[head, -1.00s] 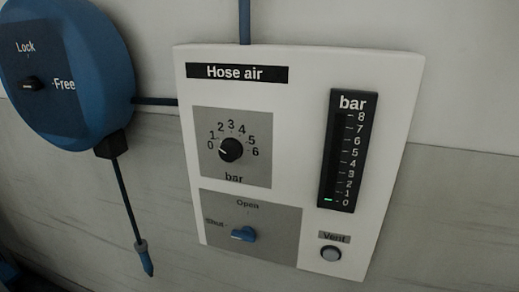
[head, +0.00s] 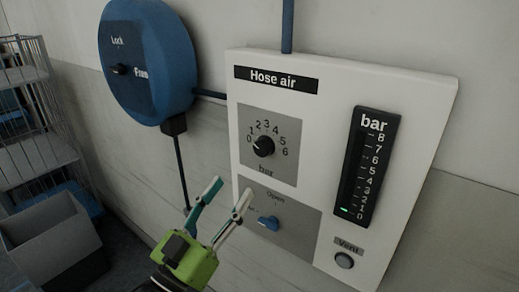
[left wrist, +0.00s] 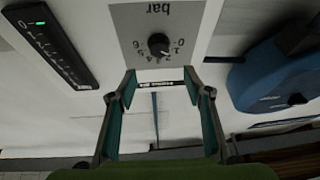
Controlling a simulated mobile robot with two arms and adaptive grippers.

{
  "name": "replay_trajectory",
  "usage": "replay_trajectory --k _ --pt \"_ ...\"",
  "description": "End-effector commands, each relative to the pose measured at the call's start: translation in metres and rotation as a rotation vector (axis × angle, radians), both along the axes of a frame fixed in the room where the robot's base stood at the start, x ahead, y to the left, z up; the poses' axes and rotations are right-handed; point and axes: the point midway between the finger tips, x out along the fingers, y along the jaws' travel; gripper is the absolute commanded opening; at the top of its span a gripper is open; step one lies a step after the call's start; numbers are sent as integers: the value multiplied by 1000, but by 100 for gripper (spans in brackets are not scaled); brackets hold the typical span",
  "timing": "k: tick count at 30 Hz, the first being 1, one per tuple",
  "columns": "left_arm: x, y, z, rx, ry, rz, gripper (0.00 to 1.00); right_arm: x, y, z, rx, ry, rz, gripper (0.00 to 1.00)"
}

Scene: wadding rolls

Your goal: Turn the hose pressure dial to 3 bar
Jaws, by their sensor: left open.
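The hose pressure dial (head: 263,146) is a small black knob on a grey plate marked 0 to 6 bar. In the left wrist view the dial (left wrist: 158,44) appears upside down, beyond the fingertips. My left gripper (head: 232,187), green with teal finger pads, is open and empty, below and left of the dial and apart from it. In the left wrist view its two fingers (left wrist: 159,76) stand wide apart. The bar gauge (head: 367,165) shows a green mark near the bottom, around 0. My right gripper is not in view.
A vent button (head: 344,260) is at lower right. A blue hose reel (head: 150,60) hangs left with its hose below. Grey bins (head: 50,240) and a wire rack (head: 30,120) stand far left.

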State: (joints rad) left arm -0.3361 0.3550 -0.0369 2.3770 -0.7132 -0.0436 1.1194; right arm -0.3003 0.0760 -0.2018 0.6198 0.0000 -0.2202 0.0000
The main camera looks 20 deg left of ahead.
Motion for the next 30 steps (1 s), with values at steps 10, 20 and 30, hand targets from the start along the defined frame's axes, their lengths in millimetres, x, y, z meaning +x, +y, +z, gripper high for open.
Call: replay_trajectory --k 10,20,30 --pt "60 -16 32 1 -2 0 46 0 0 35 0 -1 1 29" --pt "99 -27 44 0 0 0 46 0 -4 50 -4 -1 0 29" --pt "104 -28 44 1 1 1 46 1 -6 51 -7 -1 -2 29"
